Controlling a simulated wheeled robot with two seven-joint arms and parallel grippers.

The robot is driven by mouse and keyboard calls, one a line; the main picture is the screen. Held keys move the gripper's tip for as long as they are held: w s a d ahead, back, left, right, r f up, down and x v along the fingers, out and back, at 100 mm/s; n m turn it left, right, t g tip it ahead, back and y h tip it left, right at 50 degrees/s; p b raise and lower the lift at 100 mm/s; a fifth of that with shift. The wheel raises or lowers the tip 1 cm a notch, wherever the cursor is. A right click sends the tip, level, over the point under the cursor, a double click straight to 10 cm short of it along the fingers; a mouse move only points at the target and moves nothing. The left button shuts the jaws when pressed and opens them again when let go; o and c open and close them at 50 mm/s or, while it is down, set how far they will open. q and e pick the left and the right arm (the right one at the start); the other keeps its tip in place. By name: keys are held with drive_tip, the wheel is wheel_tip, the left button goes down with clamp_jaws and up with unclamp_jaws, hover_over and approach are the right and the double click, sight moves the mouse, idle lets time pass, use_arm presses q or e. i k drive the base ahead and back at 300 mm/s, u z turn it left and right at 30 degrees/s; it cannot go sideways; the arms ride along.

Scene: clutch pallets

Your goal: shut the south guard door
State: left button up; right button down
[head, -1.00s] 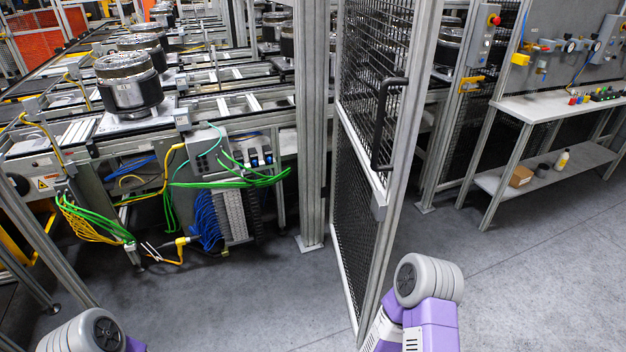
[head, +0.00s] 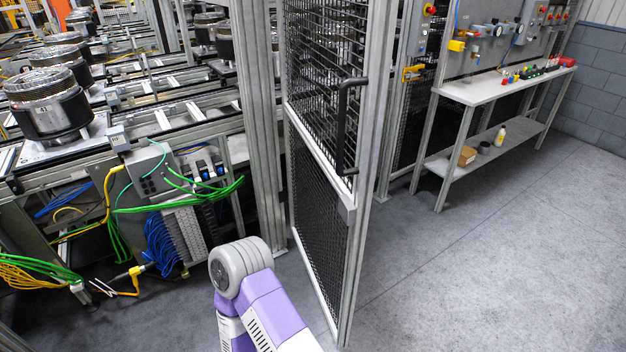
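The guard door (head: 320,200), a grey frame with black mesh, stands open. It juts toward me from the grey post (head: 265,120) on its left, and its free edge is nearest me. A black handle (head: 342,130) is on that free-edge side. A yellow latch piece (head: 412,73) is on the frame post right of the doorway, apart from the door. One of my purple arms, apparently the right, rises at the bottom, left of the door's lower part. Neither gripper is in view, and no contact with the handle shows.
A conveyor line (head: 150,110) with dark round parts, green and yellow cables (head: 150,205) and a control box is at the left. A white workbench (head: 490,88) with a lower shelf stands at the right. Grey floor (head: 500,270) is clear right of the door.

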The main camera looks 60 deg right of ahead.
sight(355, 197)
drive_tip(key=i, duration=0.95)
drive_tip(key=z, duration=2.15)
